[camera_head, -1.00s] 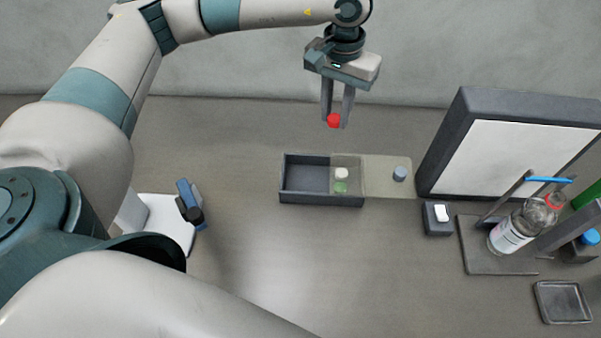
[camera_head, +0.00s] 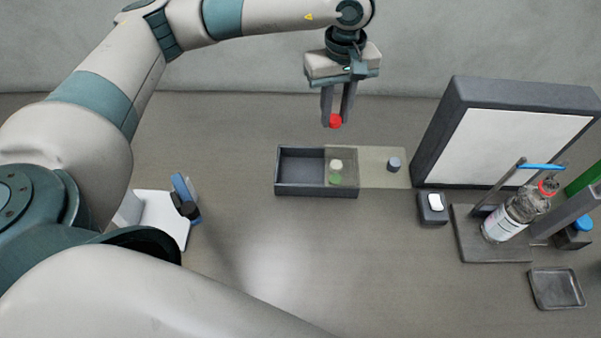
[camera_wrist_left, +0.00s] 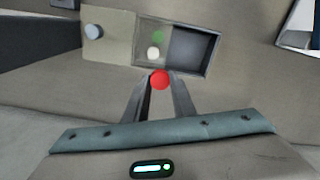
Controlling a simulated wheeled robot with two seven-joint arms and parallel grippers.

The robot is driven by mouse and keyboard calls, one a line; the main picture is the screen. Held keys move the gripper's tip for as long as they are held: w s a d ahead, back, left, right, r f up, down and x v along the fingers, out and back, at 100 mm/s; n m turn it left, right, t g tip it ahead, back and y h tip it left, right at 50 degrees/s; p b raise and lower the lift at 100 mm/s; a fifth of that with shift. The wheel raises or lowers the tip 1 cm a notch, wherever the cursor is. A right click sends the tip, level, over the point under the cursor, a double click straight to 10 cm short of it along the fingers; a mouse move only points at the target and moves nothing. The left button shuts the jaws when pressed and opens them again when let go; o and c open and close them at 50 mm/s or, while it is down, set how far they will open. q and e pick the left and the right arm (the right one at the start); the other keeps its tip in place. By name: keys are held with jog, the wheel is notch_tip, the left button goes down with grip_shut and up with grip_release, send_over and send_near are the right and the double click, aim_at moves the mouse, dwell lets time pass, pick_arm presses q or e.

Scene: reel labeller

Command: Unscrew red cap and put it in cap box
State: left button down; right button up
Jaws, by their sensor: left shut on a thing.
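My left gripper (camera_head: 335,118) is shut on a red cap (camera_head: 335,121), held in the air behind the cap box. In the left wrist view the cap (camera_wrist_left: 160,80) sits between the fingertips. The cap box (camera_head: 300,190) is a dark open tray; its left part is empty, and its right part, under a see-through cover, shows a white and a green cap. It also shows in the left wrist view (camera_wrist_left: 207,50). A bottle (camera_head: 512,215) with a red ring at its neck leans tilted in a stand at the right. My right gripper is not in view.
A beige plate (camera_head: 376,170) with a grey-blue knob (camera_head: 394,164) adjoins the box. A dark-framed white panel (camera_head: 515,145), a small block with a white button (camera_head: 434,208), and an empty tray (camera_head: 556,288) lie right. A blue-black device (camera_head: 185,200) stands left.

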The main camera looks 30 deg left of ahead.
pick_arm(q)
jog(key=n, duration=0.3)
jog(key=d+n, duration=0.1)
jog(key=n, duration=0.1)
jog(key=shift+s+d+f, duration=0.1)
jog(key=shift+s+f, duration=0.1)
jog(key=shift+f, duration=0.1)
jog(key=d+f+n, duration=0.1)
jog(key=n, duration=0.8)
jog(key=s+d+f+n, duration=0.1)
jog(key=d+n, duration=0.1)
jog(key=n, duration=0.7)
jog(key=s+d+f+n, duration=0.1)
jog(key=n, duration=0.9)
jog(key=shift+s+d, duration=0.15)
jog(key=shift+d, duration=0.2)
jog(key=n, duration=0.3)
jog(key=shift+s+d+f, duration=0.1)
jog(key=shift+d+f, duration=0.05)
jog(key=shift+d, duration=0.05)
jog(key=shift+n, duration=0.5)
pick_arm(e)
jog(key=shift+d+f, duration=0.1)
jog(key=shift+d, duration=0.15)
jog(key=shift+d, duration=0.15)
